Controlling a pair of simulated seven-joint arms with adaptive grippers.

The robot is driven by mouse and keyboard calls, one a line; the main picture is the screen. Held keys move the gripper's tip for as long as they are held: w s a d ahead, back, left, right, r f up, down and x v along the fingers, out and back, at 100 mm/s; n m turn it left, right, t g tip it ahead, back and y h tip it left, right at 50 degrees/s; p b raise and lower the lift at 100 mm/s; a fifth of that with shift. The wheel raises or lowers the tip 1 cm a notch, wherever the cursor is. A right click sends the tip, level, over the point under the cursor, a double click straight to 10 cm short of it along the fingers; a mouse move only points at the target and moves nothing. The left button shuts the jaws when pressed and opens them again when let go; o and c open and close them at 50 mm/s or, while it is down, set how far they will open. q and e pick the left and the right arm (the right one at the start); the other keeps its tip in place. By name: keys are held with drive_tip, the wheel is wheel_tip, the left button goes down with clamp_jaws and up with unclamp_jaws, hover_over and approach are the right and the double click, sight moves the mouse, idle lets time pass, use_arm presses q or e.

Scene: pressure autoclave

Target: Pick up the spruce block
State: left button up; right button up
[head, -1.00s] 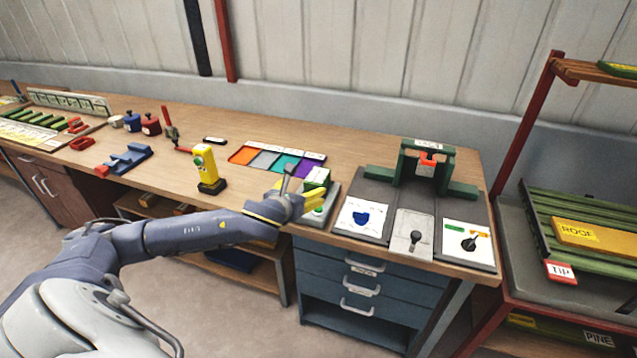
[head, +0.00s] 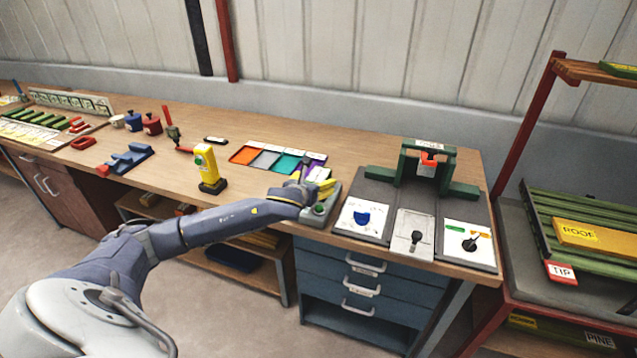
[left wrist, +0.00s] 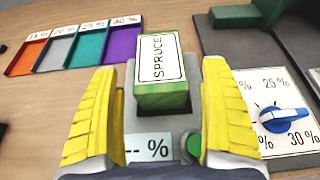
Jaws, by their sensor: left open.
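The spruce block (left wrist: 160,62) is green with a white label reading SPRUCE. It lies on a grey device (left wrist: 178,124) that has a "-- %" display and a green button (left wrist: 192,147). In the head view the block (head: 319,174) is mostly hidden behind my left gripper (head: 325,186). In the left wrist view the yellow fingers of my left gripper (left wrist: 160,92) are open. They stand apart on either side of the block's near end, with gaps visible. My right gripper is not in view.
Orange, grey, teal and purple trays (head: 277,160) lie behind the device. A yellow handheld meter (head: 206,165) stands to the left. A grey panel with a blue knob (head: 361,217) and a green press frame (head: 428,165) are on the right.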

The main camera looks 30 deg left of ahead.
use_arm(q)
drive_tip(key=shift+w+a+f, duration=0.1)
drive_tip(key=shift+w+f, duration=0.15)
drive_tip(key=shift+w, duration=0.3)
drive_tip(key=c, duration=1.4)
drive_tip(key=shift+r, duration=0.1)
